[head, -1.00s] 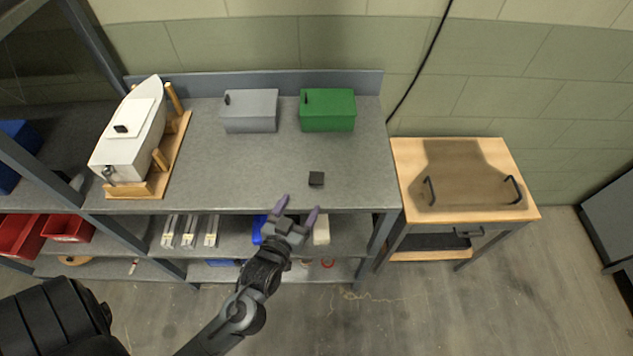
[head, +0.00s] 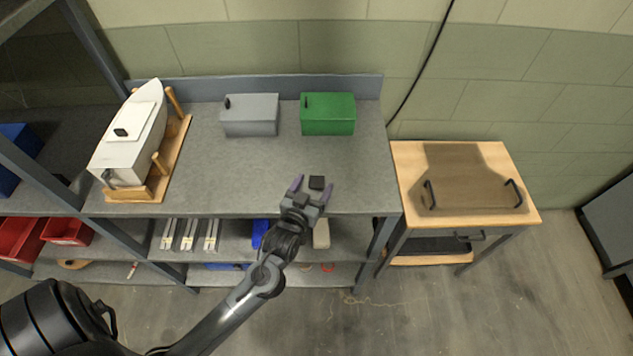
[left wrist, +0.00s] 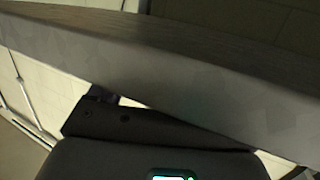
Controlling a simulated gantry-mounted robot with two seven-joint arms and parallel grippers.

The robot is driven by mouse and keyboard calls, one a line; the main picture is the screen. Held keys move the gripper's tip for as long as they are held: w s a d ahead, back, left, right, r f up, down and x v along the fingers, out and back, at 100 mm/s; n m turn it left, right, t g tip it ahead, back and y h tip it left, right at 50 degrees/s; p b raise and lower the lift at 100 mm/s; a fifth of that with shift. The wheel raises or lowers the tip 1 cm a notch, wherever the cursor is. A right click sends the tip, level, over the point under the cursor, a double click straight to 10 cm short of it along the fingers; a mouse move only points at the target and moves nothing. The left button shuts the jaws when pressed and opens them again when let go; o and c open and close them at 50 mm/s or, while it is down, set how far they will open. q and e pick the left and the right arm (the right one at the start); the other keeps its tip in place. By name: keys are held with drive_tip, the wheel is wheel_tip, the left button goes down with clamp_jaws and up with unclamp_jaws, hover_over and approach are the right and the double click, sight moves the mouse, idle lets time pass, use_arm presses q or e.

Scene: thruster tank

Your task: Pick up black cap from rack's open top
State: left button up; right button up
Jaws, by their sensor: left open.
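The black cap (head: 317,182) is a small dark square block lying on the grey top of the rack (head: 230,180), near its front edge. My left gripper (head: 313,188) is open, its two purple-tipped fingers pointing toward the back. In the head view the fingertips appear at either side of the cap, with the palm in front of the rack's edge. I cannot tell their height relative to the cap. The left wrist view shows the rack's grey front edge (left wrist: 180,75) close up; the cap is not visible there. My right gripper is not in view.
A grey box (head: 249,115) and a green box (head: 328,114) stand at the back of the rack top. A white boat model (head: 130,145) on a wooden stand is at the left. A wooden table (head: 480,155) stands to the right. The rack top's middle is clear.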

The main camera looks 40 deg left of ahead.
use_arm(q)
drive_tip(key=c, duration=1.2)
drive_tip(key=shift+r, duration=0.15)
